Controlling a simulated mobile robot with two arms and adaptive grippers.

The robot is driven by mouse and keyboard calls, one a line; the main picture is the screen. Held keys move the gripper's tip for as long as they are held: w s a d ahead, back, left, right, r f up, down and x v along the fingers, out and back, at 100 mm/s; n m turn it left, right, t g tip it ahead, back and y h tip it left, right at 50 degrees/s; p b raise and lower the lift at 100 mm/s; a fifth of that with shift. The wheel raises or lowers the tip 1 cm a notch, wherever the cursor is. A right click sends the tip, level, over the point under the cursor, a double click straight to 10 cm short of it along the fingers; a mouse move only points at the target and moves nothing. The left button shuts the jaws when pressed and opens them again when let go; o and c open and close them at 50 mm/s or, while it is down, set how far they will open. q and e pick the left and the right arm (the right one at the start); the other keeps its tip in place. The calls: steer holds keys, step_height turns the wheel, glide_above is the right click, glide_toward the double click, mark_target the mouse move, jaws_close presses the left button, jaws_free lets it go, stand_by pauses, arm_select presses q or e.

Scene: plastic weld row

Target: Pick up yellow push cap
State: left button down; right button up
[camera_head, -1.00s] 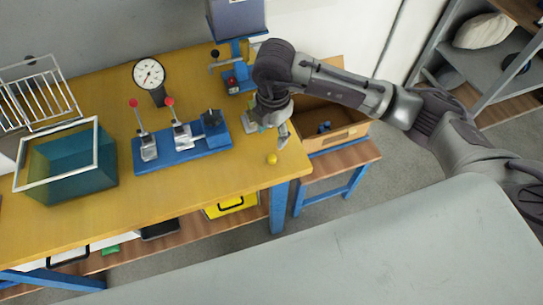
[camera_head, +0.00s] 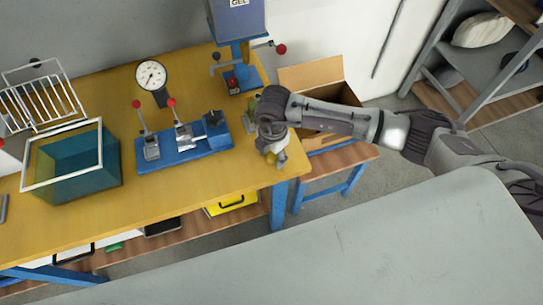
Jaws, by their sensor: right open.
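The yellow push cap (camera_head: 270,165) is small and lies on the yellow workbench (camera_head: 205,185) near its front right corner. It is mostly hidden by my right gripper (camera_head: 275,162), which points down right over it. The right gripper is open, with its fingers at the cap; whether they touch it I cannot tell. My left gripper is not in view.
A blue fixture (camera_head: 180,155) with red-knobbed clamps stands left of the gripper. Behind are a dial gauge (camera_head: 151,75) and a blue press (camera_head: 238,22). A teal bin (camera_head: 60,182) is at left. A cardboard box (camera_head: 312,75) sits behind my right arm.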

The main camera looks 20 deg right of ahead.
steer(key=c, duration=0.8)
steer(key=shift+r, duration=0.1)
